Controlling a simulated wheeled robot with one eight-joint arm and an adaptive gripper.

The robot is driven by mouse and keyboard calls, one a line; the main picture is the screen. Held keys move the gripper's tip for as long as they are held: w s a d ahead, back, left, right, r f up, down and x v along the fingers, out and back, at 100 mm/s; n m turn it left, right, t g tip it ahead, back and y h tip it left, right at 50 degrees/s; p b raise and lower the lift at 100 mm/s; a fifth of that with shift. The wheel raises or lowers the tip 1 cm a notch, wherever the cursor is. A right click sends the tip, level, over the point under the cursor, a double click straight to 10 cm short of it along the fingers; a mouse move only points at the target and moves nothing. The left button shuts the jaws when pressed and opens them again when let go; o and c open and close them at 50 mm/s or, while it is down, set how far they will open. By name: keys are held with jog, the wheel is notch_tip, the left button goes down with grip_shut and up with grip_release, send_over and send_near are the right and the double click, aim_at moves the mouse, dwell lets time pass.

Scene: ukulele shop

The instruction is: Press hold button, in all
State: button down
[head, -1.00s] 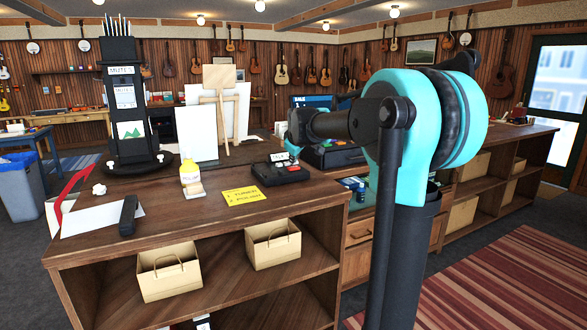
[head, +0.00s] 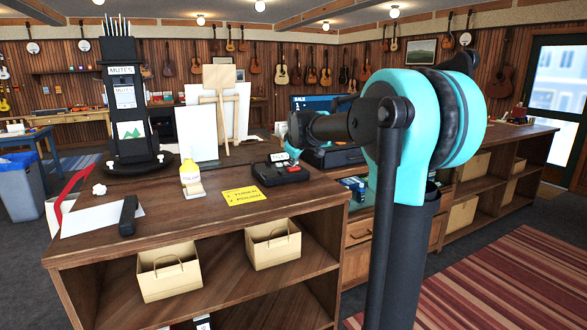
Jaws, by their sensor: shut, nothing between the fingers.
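A black desk device (head: 281,173) with red buttons and a pale panel (head: 279,157) at its back sits on the wooden counter (head: 150,225). It looks like the unit with the hold button, but the button labels are too small to read. My arm reaches in from the right. Its far end, with my gripper (head: 292,151), is small and partly hidden by my own arm links; it is just above the back right of the device. My gripper is shut and empty. I cannot tell whether it touches a button.
A black display stand (head: 125,110) and an easel (head: 221,110) stand behind. A register (head: 335,155) is to the right.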

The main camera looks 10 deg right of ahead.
aim_at(294, 168)
jog(key=shift+f, duration=0.2)
jog(key=shift+r, duration=0.1)
dwell(0.4)
jog(key=shift+r, duration=0.8)
jog(key=shift+r, duration=2.55)
